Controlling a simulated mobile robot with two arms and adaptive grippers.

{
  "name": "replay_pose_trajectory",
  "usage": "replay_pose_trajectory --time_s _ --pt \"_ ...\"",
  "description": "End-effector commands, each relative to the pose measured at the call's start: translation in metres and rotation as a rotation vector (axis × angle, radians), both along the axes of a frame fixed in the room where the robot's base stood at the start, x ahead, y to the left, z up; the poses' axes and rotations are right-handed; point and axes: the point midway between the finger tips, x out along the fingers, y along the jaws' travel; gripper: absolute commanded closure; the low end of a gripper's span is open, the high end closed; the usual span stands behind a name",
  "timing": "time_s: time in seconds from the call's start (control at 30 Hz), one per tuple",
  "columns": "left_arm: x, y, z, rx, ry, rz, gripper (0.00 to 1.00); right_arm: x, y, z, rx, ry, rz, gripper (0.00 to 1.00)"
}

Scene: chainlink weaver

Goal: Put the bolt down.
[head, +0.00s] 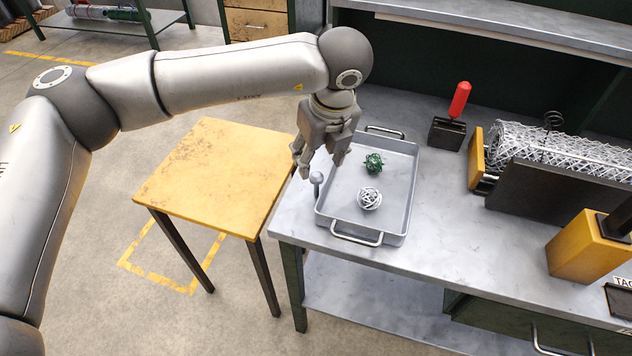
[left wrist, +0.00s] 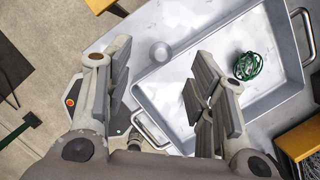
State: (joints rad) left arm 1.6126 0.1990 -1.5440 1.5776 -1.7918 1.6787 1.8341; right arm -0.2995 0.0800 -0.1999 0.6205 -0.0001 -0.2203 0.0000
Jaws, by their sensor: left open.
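A grey bolt with a round head (head: 317,178) stands by the left wall of the grey metal tray (head: 404,215), just below my left gripper (head: 320,168). My right gripper is not in view.
The tray holds a green wire ball (head: 373,163) and a white wire ball (head: 369,198) and has end handles. A red-handled tool (head: 459,100) and a wire-mesh roll (head: 562,150) stand on the workbench (head: 450,225). The yellow table (head: 215,170) at left is bare.

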Motion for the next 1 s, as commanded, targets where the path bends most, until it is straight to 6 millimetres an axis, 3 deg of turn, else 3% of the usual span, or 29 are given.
replay_pose_trajectory --time_s 0.33,0.6,1.0 --pt "0.006 0.001 -0.045 0.000 0.004 0.001 0.49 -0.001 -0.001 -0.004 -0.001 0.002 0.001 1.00" --pt "0.009 0.001 -0.050 0.000 0.001 -0.001 0.49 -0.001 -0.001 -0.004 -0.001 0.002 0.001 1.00" --pt "0.008 0.001 -0.050 0.000 0.001 -0.002 0.99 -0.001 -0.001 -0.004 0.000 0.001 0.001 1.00"
